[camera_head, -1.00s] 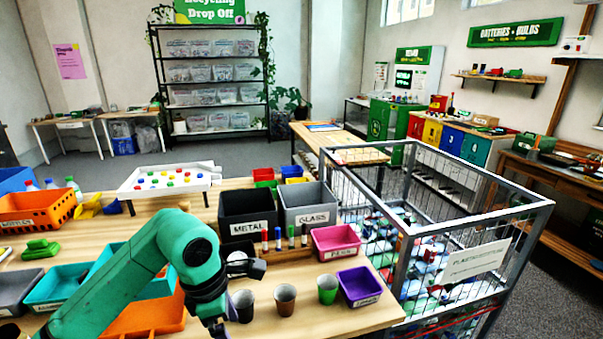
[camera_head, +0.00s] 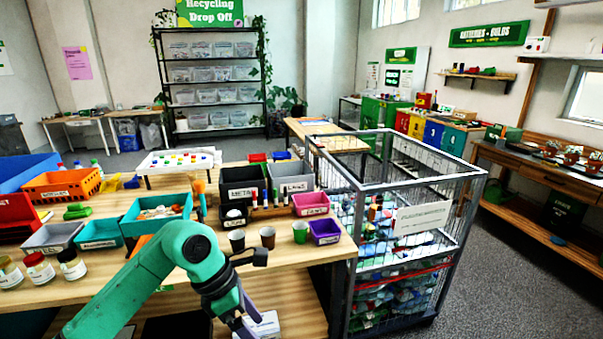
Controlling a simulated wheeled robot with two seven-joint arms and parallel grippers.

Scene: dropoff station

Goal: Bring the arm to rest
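My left arm (camera_head: 140,290), green with dark joints, comes in from the bottom left and bends down in front of the worktable. My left gripper (camera_head: 244,325) hangs low near the bottom edge, in front of the table's front edge and over a white labelled item. Its fingertips are cut off or unclear, so I cannot tell whether it is open or shut. I see nothing clearly held in it. My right gripper is not in view.
The wooden worktable (camera_head: 310,248) carries bins, cups and jars. A wire cage (camera_head: 400,175) of waste stands at the right. Grey floor is free farther right.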

